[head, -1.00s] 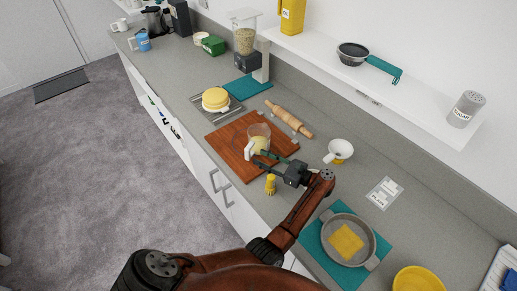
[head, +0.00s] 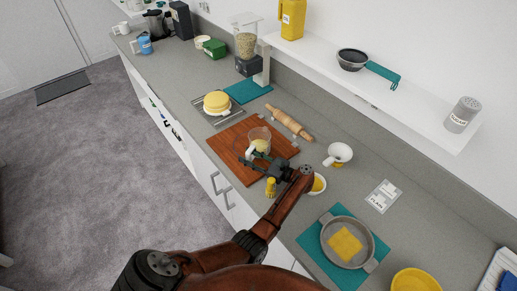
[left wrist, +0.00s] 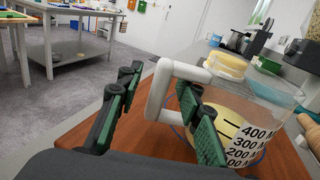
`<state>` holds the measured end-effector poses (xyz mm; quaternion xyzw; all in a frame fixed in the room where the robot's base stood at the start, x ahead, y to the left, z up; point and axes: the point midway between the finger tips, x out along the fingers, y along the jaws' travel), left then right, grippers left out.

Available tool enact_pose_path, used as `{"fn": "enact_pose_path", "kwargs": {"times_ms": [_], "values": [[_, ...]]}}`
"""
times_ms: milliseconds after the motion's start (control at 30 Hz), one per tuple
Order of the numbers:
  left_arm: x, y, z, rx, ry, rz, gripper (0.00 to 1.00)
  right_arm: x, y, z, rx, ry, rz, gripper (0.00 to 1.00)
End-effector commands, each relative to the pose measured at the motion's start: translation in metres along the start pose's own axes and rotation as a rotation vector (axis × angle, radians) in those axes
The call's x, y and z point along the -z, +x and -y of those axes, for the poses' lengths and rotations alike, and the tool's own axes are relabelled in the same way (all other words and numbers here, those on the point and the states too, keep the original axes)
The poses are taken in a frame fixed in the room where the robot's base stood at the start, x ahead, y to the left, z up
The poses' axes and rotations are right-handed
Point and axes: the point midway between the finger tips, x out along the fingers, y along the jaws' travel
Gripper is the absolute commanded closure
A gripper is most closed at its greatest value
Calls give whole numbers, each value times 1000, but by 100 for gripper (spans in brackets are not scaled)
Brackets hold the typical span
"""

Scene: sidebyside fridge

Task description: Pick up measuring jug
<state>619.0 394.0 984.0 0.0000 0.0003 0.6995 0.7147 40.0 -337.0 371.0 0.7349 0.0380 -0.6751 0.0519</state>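The measuring jug (head: 260,136) is clear, with a white handle and something pale yellow in its lower part. It stands upright on the brown wooden board (head: 228,148). In the left wrist view the jug (left wrist: 262,112) shows its black volume marks, and its white handle (left wrist: 157,98) points toward my gripper. My left gripper (head: 257,162) is at the near side of the jug. In the wrist view its green-padded fingers (left wrist: 160,112) are apart, with the handle's upright bar between them. I cannot tell whether either finger touches it. My right gripper is not in view.
A yellow-topped shaker (head: 270,187) and a small bowl (head: 318,184) stand close to my left gripper and wrist. A rolling pin (head: 289,122) lies behind the board. A white funnel (head: 339,154) is to the right, and a grey pan (head: 347,242) is nearer.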

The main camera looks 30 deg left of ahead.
Motion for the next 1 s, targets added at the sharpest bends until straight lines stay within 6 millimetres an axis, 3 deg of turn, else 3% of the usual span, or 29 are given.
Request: {"fn": "enact_pose_path", "kwargs": {"times_ms": [67,533,1000], "values": [[0,0,0,0,0,0,67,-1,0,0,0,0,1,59],[0,0,0,0,0,0,99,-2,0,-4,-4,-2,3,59],[-2,0,1,1,-4,3,100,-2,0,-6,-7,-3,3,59]]}}
